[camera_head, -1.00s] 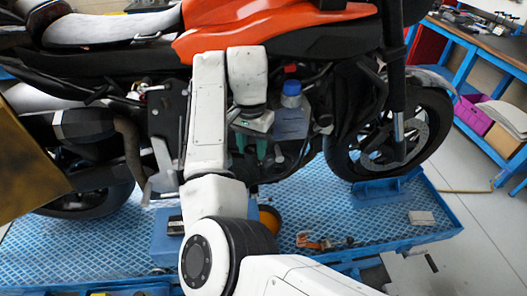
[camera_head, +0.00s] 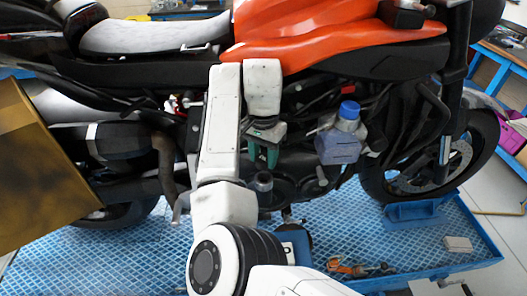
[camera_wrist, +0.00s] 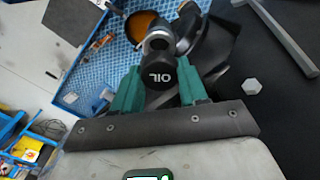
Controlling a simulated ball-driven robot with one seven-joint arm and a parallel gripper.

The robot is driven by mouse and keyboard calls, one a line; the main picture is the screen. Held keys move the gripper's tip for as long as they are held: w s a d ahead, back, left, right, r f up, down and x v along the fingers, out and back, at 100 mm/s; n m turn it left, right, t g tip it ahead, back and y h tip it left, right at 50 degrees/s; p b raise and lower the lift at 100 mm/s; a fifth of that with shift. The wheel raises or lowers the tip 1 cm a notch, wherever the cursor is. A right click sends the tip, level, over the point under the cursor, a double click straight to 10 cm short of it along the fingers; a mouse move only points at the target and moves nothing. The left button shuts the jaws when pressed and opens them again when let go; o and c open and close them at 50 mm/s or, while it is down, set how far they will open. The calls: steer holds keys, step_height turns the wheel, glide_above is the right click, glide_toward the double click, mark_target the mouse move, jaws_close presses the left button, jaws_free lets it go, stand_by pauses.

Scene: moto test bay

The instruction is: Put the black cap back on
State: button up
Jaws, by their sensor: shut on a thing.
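My gripper (camera_head: 264,160) has green fingers and points down beside the motorcycle's engine. In the wrist view, my gripper (camera_wrist: 159,86) is shut on the black cap (camera_wrist: 160,72), which carries the word OIL, upside down in the picture. A grey, round filler neck (camera_wrist: 158,42) shows just beyond the cap. A short grey cylinder, seemingly this neck (camera_head: 264,182), shows below the fingertips in the head view. I cannot tell whether cap and neck touch. In the head view the cap is hard to make out between the fingers.
The motorcycle (camera_head: 330,35) stands on a blue lift platform (camera_head: 130,250). A bottle with a blue cap (camera_head: 340,140) is right of my gripper. An orange-yellow round pan (camera_wrist: 143,24) lies below. Small tools (camera_head: 358,268) and a pale block (camera_head: 458,244) lie on the platform.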

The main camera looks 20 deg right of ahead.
mark_target(263, 169)
step_height(263, 169, down, 2)
steer(key=shift+f+b, duration=0.15)
steer(key=shift+b, duration=0.9)
steer(key=shift+f+b, duration=0.35)
steer(key=shift+f, duration=0.85)
steer(key=shift+r+p, duration=0.15)
steer(key=shift+p, duration=0.5)
steer(key=shift+f+p, duration=0.3)
steer(key=shift+p, duration=0.35)
stand_by(1.4)
steer(key=o, duration=1.5)
steer(key=shift+o, duration=0.2)
steer(key=shift+r, duration=0.15)
